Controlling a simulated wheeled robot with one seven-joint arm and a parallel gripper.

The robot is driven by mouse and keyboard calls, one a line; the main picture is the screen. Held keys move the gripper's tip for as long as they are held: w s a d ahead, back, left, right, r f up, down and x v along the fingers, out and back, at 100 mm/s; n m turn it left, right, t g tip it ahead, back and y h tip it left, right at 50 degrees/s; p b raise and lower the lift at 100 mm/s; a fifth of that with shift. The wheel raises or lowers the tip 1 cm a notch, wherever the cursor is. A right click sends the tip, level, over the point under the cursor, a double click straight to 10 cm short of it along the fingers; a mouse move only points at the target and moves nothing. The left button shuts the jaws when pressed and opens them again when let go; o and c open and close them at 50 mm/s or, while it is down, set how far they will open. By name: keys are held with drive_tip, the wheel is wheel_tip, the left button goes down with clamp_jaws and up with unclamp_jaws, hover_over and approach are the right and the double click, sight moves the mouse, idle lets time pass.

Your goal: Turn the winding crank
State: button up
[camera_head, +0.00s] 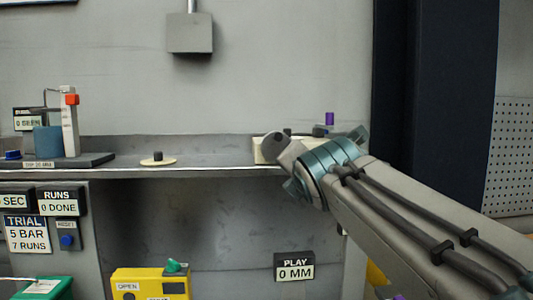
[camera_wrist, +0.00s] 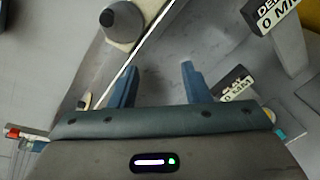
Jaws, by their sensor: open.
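No crank can be made out for certain. In the head view, a purple upright knob (camera_head: 329,118) stands on the shelf's right end, its base partly hidden behind my arm; I cannot tell if it belongs to the winding crank. A cream block (camera_head: 264,151) sits beside it, also partly covered by my arm. In the wrist view, a cream block (camera_wrist: 119,40) with a dark round knob (camera_wrist: 122,20) lies beyond my fingers. My gripper (camera_wrist: 158,80) is open, with two blue fingers apart and nothing between them. In the head view, my gripper cannot be made out.
The grey shelf (camera_head: 210,160) has bare room around a pale disc with a dark knob (camera_head: 158,158). A stand with a red-orange piece (camera_head: 72,99) is at left. Below are a "PLAY 0 MM" sign (camera_head: 294,267) and a yellow box (camera_head: 150,284). A grey box (camera_head: 190,34) hangs above.

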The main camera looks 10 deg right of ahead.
sight(279, 136)
wheel_tip(279, 136, up, 6)
drive_tip(key=w+a+n+t+b, duration=0.2)
drive_tip(key=n+t, duration=0.1)
drive_tip(key=n, duration=0.4)
drive_tip(key=shift+y, duration=0.4)
drive_tip(key=w, duration=1.3)
drive_tip(key=shift+f, duration=0.15)
clamp_jaws()
